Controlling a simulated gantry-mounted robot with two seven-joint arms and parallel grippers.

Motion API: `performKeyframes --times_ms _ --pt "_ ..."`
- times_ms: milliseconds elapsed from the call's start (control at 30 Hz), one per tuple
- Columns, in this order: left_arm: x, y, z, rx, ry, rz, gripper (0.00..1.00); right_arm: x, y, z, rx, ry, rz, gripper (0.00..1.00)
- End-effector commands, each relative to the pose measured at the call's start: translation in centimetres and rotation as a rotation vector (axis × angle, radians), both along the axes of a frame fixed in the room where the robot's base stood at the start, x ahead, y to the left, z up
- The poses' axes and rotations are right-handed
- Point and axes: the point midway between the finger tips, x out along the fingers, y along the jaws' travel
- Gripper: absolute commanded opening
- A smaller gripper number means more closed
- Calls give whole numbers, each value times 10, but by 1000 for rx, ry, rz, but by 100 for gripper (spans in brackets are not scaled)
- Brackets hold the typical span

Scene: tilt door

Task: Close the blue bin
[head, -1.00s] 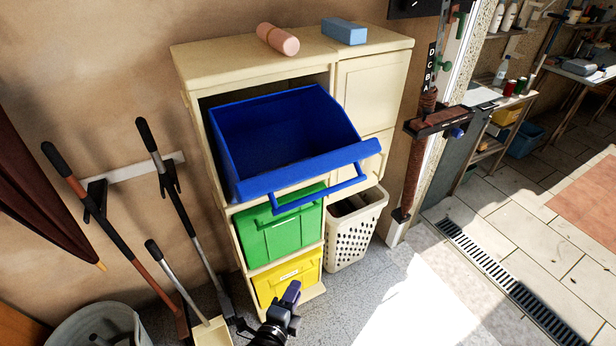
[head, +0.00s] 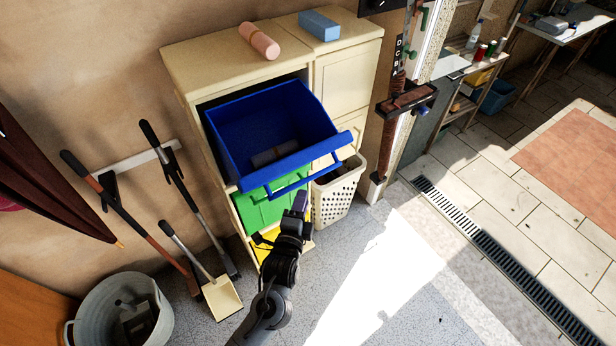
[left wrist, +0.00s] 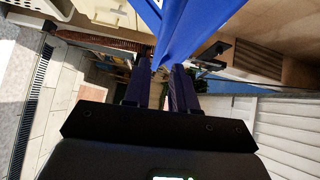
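The blue bin (head: 262,120) is tilted out of the top left opening of the cream cabinet. Its front lip and bar handle (head: 290,184) face me, and a greyish item (head: 272,156) lies inside. My left gripper (head: 300,203) is just below the right part of the handle. In the left wrist view, the fingers (left wrist: 157,88) are apart with a gap between them, and the blue bin (left wrist: 200,25) fills the area just beyond the fingertips. I cannot tell whether they touch it. My right gripper is in neither view.
The cream cabinet (head: 215,58) has a green bin (head: 262,210) and a yellow bin below the blue one. A white basket (head: 335,195) stands at its right. Long-handled tools (head: 135,225) lean on the wall at left, near a grey tub (head: 95,295). The floor at right is open.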

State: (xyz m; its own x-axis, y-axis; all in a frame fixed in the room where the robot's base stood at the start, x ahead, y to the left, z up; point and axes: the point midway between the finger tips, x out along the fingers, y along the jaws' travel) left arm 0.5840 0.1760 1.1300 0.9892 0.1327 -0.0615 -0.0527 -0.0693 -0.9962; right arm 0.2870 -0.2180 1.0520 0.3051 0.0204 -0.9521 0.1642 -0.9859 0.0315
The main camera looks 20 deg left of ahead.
Motion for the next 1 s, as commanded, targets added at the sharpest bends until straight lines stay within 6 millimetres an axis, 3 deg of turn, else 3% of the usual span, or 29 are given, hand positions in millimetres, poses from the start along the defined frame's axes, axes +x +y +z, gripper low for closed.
performKeyframes --times_ms 300,500,967,1000 --pt "52 7 -2 -1 0 1 26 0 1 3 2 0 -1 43" --pt "74 10 -4 1 -1 1 26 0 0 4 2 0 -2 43" --pt "83 11 -5 0 0 0 26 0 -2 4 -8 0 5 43" --pt "83 11 -5 0 0 0 22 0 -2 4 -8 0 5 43"
